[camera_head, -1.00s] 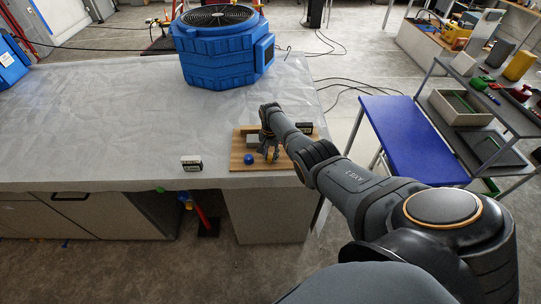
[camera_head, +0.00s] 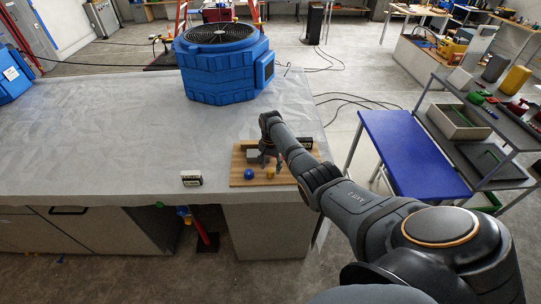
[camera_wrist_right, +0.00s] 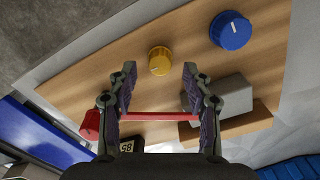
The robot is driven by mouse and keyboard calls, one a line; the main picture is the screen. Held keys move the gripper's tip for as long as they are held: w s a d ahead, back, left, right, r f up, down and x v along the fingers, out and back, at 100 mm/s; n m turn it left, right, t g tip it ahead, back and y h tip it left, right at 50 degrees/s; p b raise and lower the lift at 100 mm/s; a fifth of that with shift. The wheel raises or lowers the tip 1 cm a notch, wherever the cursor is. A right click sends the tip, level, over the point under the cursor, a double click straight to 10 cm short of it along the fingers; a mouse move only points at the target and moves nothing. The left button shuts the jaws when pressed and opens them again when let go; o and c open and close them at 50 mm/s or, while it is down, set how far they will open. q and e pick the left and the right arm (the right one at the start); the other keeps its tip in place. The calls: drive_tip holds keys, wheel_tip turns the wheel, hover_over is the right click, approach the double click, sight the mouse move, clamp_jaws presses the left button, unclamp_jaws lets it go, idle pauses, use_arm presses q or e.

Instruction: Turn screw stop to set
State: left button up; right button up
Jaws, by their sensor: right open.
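A wooden board (camera_head: 240,180) lies at the table's front edge. It carries a blue knob (camera_head: 248,173), a yellow knob (camera_head: 270,172) and a grey block (camera_head: 252,154). In the right wrist view, the blue knob (camera_wrist_right: 231,30) is at upper right and the yellow knob (camera_wrist_right: 159,61) lies beyond my fingertips. A red bar (camera_wrist_right: 160,117) runs across behind the fingers, between the grey block (camera_wrist_right: 228,93) and a red knob (camera_wrist_right: 91,125). My right gripper (camera_head: 271,164) is open and empty above the board, also seen in the wrist view (camera_wrist_right: 159,71). My left gripper is out of view.
A small display box (camera_head: 191,178) stands left of the board. A dark display (camera_wrist_right: 131,146) sits partly hidden by my gripper. A large blue fan unit (camera_head: 222,65) stands farther back on the grey table (camera_head: 100,130). A blue-topped table (camera_head: 410,150) stands to the right.

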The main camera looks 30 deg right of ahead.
sight(271, 171)
wheel_tip(271, 171, up, 9)
drive_tip(key=shift+r, duration=0.1)
idle(0.5)
